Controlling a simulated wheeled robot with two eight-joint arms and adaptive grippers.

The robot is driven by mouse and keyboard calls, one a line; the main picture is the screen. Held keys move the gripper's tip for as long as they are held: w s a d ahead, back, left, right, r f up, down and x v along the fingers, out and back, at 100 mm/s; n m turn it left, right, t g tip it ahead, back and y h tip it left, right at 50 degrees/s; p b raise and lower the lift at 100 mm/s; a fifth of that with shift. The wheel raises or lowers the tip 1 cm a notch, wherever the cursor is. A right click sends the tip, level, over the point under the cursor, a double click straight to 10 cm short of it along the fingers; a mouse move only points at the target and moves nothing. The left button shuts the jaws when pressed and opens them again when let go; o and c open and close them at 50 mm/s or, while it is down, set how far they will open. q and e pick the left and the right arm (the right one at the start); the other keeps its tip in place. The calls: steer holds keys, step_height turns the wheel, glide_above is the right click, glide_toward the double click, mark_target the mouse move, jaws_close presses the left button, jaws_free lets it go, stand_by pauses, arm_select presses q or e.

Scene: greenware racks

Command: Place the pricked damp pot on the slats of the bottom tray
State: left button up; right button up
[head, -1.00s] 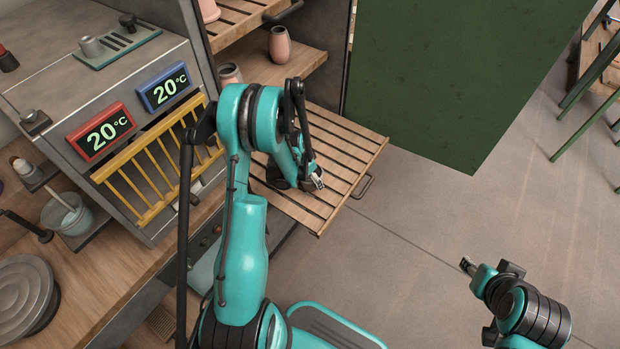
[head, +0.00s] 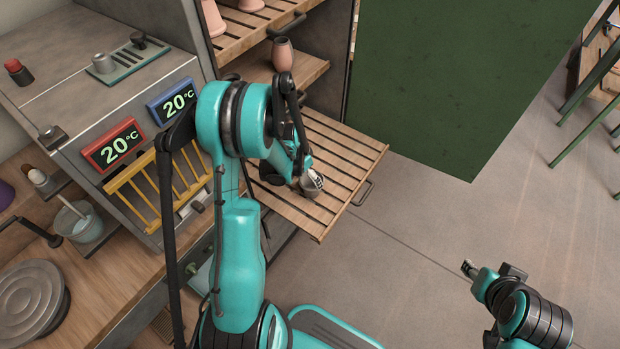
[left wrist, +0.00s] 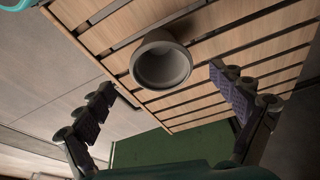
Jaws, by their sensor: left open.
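The bottom tray (head: 345,150) is a pulled-out wooden slatted shelf with a handle at its front edge. In the left wrist view, a dark grey pot (left wrist: 163,64) stands on the slats (left wrist: 236,42) with its open mouth toward the camera. No prick marks can be made out. My left gripper (left wrist: 163,84) is open, its two fingers apart on either side of the pot with gaps showing. In the head view, my left gripper (head: 303,176) is low over the tray's front half, partly covering the pot (head: 313,184). My right gripper (head: 469,268) is over the floor at right; its jaws are unclear.
Pink pots stand on the shelves above, one pink vase (head: 282,55) on the middle shelf. A large green panel (head: 440,80) stands right of the rack. A grey cabinet with two 20°C displays (head: 114,145) and a yellow rack are at left.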

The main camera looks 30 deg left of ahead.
arm_select(q)
steer(key=p+v, duration=0.1)
steer(key=v, duration=0.2)
steer(key=shift+s+r, duration=0.1)
steer(key=shift+r, duration=0.25)
steer(key=s+d+r+n+t+y, duration=0.1)
steer(key=s+d+r, duration=0.1)
steer(key=d+r, duration=0.35)
steer(key=s+d+r+n+t, duration=0.1)
steer(key=s+d+r, duration=0.2)
steer(key=r, duration=0.6)
steer(key=s+d+r+n+t, duration=0.1)
steer(key=s+d+r+t, duration=0.1)
steer(key=s+d+r, duration=0.4)
steer(key=shift+s+d+n, duration=0.4)
steer(key=shift+s+d, duration=0.6)
steer(key=shift+s, duration=1.45)
